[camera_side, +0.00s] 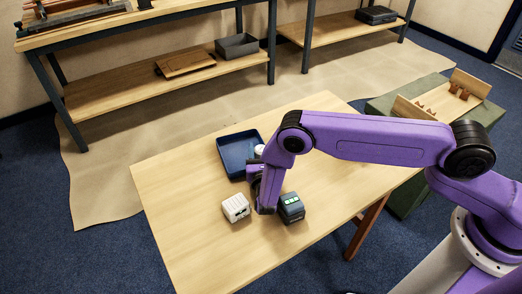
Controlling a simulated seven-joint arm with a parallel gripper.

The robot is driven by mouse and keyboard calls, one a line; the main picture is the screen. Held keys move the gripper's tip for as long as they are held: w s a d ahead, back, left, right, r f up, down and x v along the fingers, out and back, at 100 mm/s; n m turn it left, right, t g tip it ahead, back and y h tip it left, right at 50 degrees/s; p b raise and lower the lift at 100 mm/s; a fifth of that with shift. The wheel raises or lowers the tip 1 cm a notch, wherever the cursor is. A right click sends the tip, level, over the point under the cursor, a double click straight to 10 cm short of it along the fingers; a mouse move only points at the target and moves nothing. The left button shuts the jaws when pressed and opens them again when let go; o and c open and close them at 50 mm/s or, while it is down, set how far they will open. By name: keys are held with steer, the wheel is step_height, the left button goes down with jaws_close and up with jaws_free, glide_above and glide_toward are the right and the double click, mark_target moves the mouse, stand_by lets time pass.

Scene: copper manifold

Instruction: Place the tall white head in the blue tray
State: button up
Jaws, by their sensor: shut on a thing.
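The blue tray (226,154) lies flat on the wooden table, toward its far edge. A small white rounded piece, which looks like the tall white head (259,150), shows at the tray's right side, just beyond my gripper (256,167). My gripper is shut on it, though my purple arm hides most of the jaws and the lower part of the piece. I cannot tell whether the piece is over the tray or touching it.
A white box-shaped unit (236,207) and a dark unit with a green-lit top (291,207) stand on the table on either side of my wrist. The left and front of the wooden table (200,255) are clear. A green bench (405,195) with wooden parts stands at right.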

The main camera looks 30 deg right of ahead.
mark_target(262, 149)
steer(key=shift+f, duration=0.1)
steer(key=o, duration=1.1)
steer(key=v, duration=0.4)
steer(key=shift+s+a, duration=0.15)
steer(key=shift+s, duration=0.05)
step_height(262, 149, up, 7)
steer(key=shift+s, duration=0.25)
steer(key=shift+r, duration=0.25)
